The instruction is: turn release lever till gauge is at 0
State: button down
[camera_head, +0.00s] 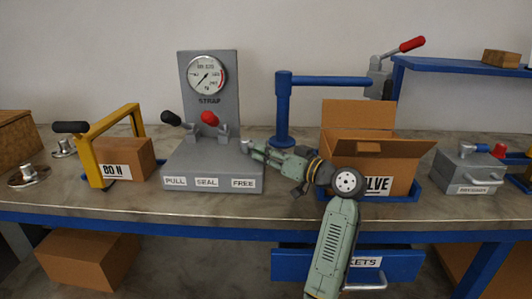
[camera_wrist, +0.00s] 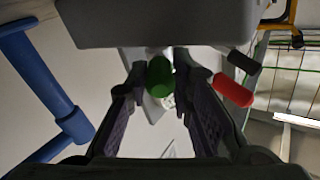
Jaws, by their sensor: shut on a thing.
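The grey strap device (camera_head: 212,160) stands on the bench with a round gauge (camera_head: 207,75) on its upright panel. The gauge needle lies slantwise across the dial; its exact reading is too small to tell. Plates on its base read PULL, SEAL and FREE. A black-knobbed lever (camera_head: 171,118) and a red-knobbed lever (camera_head: 209,118) stand at the left and middle. My gripper (camera_head: 246,146) is at the right side, above FREE. In the wrist view my gripper (camera_wrist: 160,72) is shut on a green lever knob (camera_wrist: 159,78); the head view hides that knob.
A cardboard box (camera_head: 372,140) in a blue tray and a blue post (camera_head: 283,110) stand right of the device. A yellow frame (camera_head: 100,150) with a box is at the left. In the wrist view the red knob (camera_wrist: 233,91) is close to one finger.

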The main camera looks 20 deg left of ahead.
jog(key=c, duration=1.4)
grip_release()
